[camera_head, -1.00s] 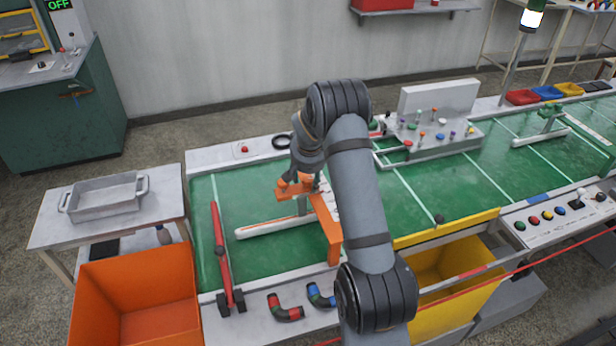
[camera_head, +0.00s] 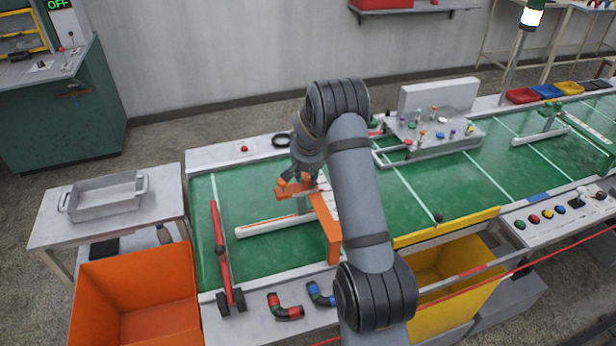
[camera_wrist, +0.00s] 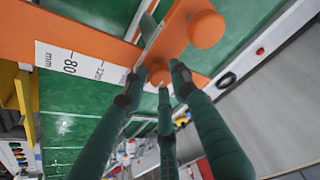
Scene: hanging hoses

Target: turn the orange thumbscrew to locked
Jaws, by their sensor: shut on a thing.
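The orange thumbscrew (camera_wrist: 159,74) is a small round knob in the wrist view, between the fingertips of my gripper (camera_wrist: 158,80). My three dark green fingers close around it, so its sides are partly hidden. A larger orange round knob (camera_wrist: 206,28) stands beside it on the same orange piece. An orange arm with a white scale marked 80 and 120 mm (camera_wrist: 80,65) runs to the left. In the head view, my gripper (camera_head: 308,181) is at the orange fixture (camera_head: 327,230), above the green bench; the thumbscrew cannot be made out there. No lock marking is readable.
A white rail (camera_head: 265,229) and a red bar (camera_head: 220,255) lie on the green bench left of the fixture. Orange (camera_head: 135,295) and yellow (camera_head: 450,268) bins stand in front. Two hose elbows (camera_head: 285,308) lie at the front edge. A pegged panel (camera_head: 430,130) stands behind, right.

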